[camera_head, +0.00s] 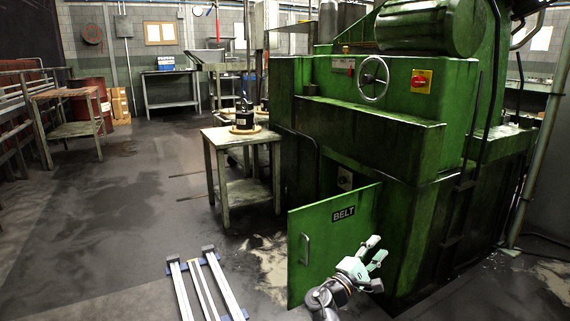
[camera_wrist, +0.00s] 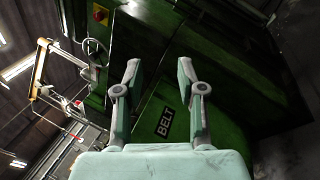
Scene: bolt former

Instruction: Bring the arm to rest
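My gripper (camera_head: 376,252) shows at the lower middle of the head view, in front of the green belt door (camera_head: 325,240) of the bolt former. Its two fingers are spread apart with nothing between them. In the wrist view my gripper (camera_wrist: 158,78) is also open and empty, and the BELT label (camera_wrist: 165,122) on the door shows between and beyond the fingers. The door stands swung out from the green machine (camera_head: 400,150). I cannot tell from these views whether the gripper touches the door.
A small table (camera_head: 243,190) with a black part (camera_head: 244,116) on it stands left of the machine. My rail (camera_head: 205,290) lies on the floor at the bottom. A handwheel (camera_head: 374,78) and a red switch (camera_head: 421,81) are on the machine's front.

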